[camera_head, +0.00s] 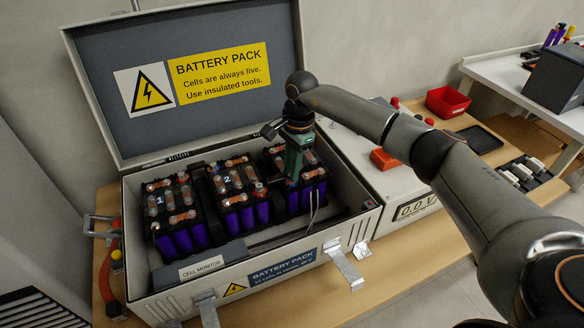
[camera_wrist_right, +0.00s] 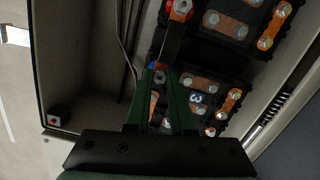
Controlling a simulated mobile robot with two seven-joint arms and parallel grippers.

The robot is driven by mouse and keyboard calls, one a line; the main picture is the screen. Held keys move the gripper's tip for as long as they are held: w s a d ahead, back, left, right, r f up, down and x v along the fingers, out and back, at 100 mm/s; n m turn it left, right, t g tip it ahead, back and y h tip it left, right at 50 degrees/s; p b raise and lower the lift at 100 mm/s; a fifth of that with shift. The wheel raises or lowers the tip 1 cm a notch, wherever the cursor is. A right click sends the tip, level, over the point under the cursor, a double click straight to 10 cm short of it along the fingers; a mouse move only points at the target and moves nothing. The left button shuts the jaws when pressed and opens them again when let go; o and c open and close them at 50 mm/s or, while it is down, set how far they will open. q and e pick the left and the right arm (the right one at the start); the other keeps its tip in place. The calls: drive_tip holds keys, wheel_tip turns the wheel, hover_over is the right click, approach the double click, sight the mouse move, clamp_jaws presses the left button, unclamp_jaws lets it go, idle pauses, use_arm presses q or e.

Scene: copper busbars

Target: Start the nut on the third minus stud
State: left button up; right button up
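The open battery pack (camera_head: 290,262) holds three cell modules with copper busbars. Module 3 (camera_head: 313,188) is at the right and partly hidden by my right gripper (camera_head: 293,172), which points down over it. In the right wrist view the green fingers of my right gripper (camera_wrist_right: 159,70) come close together at a small grey metal piece (camera_wrist_right: 160,77), seemingly the nut. A blue-marked spot (camera_wrist_right: 153,65), seemingly the minus stud, lies right at the tips. The stud's thread is hidden, and I cannot tell whether the nut touches it. My left gripper is out of view.
Module 1 (camera_head: 173,214) and module 2 (camera_head: 238,195) stand to the left. The open lid (camera_head: 190,125) rises behind. Loose leads (camera_head: 314,206) run beside module 3. A voltmeter (camera_head: 413,208), a red bin (camera_head: 447,102) and a dark tray (camera_head: 480,139) are to the right.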

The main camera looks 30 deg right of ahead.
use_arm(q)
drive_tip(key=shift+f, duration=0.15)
use_arm(e)
clamp_jaws()
use_arm(q)
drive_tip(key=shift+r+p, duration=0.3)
drive_tip(key=shift+p, duration=0.35)
use_arm(e)
drive_tip(key=shift+m, duration=0.9)
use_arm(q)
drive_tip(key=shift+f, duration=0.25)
use_arm(e)
drive_tip(key=shift+o, duration=2)
unclamp_jaws()
drive_tip(key=shift+f, duration=0.15)
drive_tip(key=o, duration=0.4)
drive_tip(key=shift+o, duration=0.2)
